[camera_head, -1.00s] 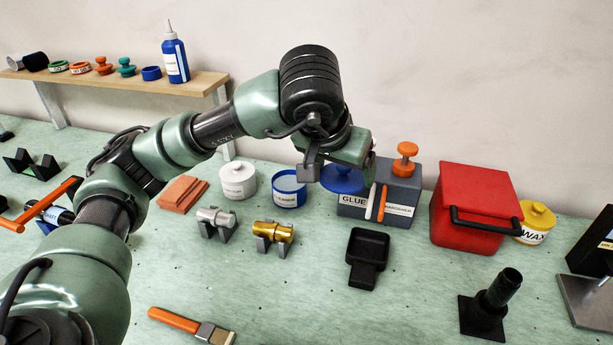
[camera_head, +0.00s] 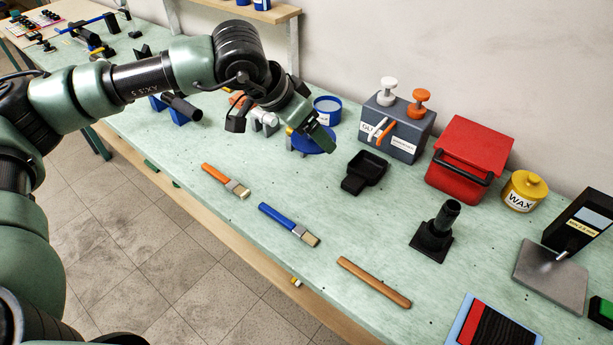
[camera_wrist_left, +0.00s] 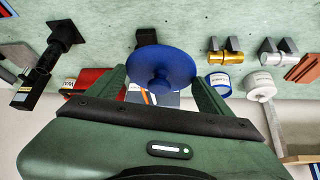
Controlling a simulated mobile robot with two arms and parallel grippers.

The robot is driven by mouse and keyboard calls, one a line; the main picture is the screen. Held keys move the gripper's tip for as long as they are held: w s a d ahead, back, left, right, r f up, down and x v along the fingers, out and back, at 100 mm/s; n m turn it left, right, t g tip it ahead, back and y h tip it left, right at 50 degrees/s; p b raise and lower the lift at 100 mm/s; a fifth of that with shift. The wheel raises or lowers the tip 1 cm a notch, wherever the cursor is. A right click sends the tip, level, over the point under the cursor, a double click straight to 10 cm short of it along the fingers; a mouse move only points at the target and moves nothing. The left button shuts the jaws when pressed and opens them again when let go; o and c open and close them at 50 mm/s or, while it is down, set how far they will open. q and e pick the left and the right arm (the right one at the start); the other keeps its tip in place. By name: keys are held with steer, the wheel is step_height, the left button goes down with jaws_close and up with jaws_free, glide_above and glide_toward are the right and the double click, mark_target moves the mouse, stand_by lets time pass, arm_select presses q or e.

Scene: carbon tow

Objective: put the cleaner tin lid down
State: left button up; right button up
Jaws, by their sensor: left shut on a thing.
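The blue round cleaner tin lid (camera_head: 314,141) is held by its knob in my left gripper (camera_head: 306,130), which is shut on it. In the left wrist view the lid (camera_wrist_left: 163,62) shows flat side away, its knob between the two fingers. It is over the bench, in front of the open blue tin (camera_head: 327,107) and left of the black tray. I cannot tell if it touches the bench. The open tin also shows in the left wrist view (camera_wrist_left: 219,84). My right gripper is not in view.
A grey glue box (camera_head: 398,128), a red box (camera_head: 470,160) and a yellow wax tin (camera_head: 522,190) stand along the back. A black tray (camera_head: 364,172) is right of the lid. Two brushes (camera_head: 290,225) lie in front. Bare bench (camera_head: 270,180) lies between.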

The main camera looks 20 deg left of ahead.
arm_select(q)
steer(key=shift+m+h, duration=0.4)
steer(key=shift+m, duration=0.4)
steer(key=w, duration=0.1)
steer(key=w+a+p, duration=0.1)
steer(key=w+a, duration=0.1)
steer(key=shift+w+r, duration=0.35)
steer(key=shift+r, duration=0.05)
step_height(320, 180, down, 9)
steer(key=b, duration=0.8)
glide_above(313, 185)
steer(key=s+a, duration=0.1)
steer(key=shift+g, duration=0.3)
steer(key=f, duration=0.5)
steer(key=shift+s+a+f+b, duration=0.15)
steer(key=shift+s+f+b, duration=0.05)
steer(key=shift+f+b, duration=0.2)
step_height(313, 185, down, 5)
steer(key=shift+r, duration=0.1)
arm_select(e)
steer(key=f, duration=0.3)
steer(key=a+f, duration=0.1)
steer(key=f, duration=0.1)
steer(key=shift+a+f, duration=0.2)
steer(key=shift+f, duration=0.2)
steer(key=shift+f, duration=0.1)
